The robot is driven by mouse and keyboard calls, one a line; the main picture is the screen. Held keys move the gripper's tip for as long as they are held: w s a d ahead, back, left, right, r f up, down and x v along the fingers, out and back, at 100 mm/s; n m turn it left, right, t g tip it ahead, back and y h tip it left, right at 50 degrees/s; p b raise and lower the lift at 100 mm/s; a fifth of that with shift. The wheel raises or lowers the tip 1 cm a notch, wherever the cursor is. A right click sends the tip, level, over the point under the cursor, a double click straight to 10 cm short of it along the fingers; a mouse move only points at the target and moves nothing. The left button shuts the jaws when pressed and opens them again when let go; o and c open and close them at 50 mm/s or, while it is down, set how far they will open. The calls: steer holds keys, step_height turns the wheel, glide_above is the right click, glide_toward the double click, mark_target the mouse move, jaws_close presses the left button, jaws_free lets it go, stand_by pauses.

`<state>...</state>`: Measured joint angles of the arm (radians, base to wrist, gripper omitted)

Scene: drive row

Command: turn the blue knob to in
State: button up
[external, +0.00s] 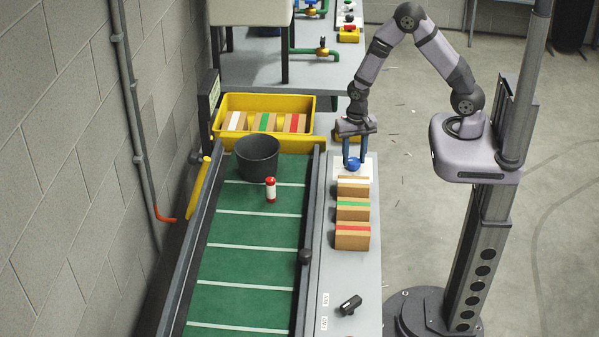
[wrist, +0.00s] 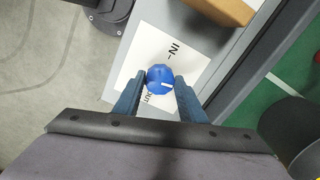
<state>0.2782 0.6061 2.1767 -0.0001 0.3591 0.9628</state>
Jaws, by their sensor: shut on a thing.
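The blue knob (external: 353,163) sits on a white plate (external: 367,172) on the grey side rail, behind the row of boxes. In the wrist view the knob (wrist: 159,75) is faceted, with a short white mark near its lower right edge. The plate (wrist: 133,62) reads "IN" above and right of the knob, with a tick beside it. A second label below the knob is partly hidden. My gripper (external: 355,155) points down over the knob. In the wrist view my gripper (wrist: 160,84) has one blue finger on each side of the knob, shut on it.
Boxes with a white, a green (external: 353,209) and a red stripe stand in front of the knob. A green belt (external: 250,260) to the left carries a dark bucket (external: 257,158) and a red-white bottle (external: 270,190).

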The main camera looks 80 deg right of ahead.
mark_target(356, 160)
steer(key=n, duration=1.2)
steer(key=shift+d+p, duration=0.1)
steer(key=shift+p, duration=0.25)
steer(key=shift+n, duration=1.9)
steer(key=o, duration=1.1)
steer(key=shift+c, duration=0.2)
steer(key=shift+r+b, duration=0.6)
steer(key=shift+r, duration=3.1)
